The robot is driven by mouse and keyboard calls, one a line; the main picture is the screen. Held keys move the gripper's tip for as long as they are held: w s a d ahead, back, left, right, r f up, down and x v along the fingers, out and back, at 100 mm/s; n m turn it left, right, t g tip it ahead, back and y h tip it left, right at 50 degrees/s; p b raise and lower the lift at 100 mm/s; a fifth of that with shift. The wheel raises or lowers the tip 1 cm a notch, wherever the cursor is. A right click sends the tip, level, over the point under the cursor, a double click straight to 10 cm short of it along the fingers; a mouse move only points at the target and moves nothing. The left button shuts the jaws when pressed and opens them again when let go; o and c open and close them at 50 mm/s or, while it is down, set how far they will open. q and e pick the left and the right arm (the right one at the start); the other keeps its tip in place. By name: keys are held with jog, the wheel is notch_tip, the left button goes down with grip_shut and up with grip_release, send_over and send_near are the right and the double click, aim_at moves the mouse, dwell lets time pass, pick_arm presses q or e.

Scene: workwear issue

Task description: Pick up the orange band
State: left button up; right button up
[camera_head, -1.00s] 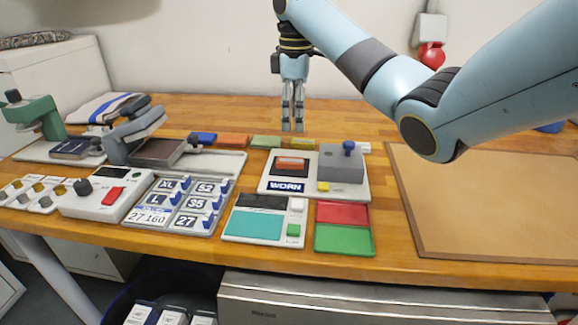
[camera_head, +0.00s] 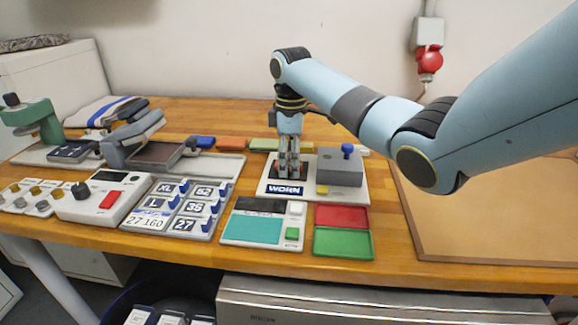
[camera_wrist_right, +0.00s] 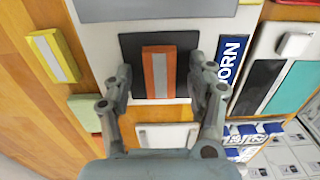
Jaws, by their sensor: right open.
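The orange band (camera_wrist_right: 158,73) has a grey stripe and lies on a black pad (camera_wrist_right: 131,48) of the white WORN station (camera_head: 348,187). My right gripper (camera_head: 289,176) points down over this pad and hides most of the band in the head view. In the right wrist view the open fingers (camera_wrist_right: 166,82) are on either side of the band, with gaps between. I cannot tell exactly how high the fingertips are above the pad. My left gripper is not in view.
A grey block with a blue knob (camera_head: 340,166) stands close to the right of the gripper. Blue, orange and green pieces (camera_head: 232,144) lie in a row behind. A red and green tray (camera_head: 343,242) is in front. A brown board (camera_head: 490,215) lies at right.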

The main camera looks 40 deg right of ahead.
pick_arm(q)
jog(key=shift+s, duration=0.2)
pick_arm(e)
jog(key=shift+c, duration=0.3)
jog(key=shift+c, duration=1.2)
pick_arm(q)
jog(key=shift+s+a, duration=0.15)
pick_arm(e)
jog(key=c, duration=0.7)
jog(key=shift+r, duration=0.1)
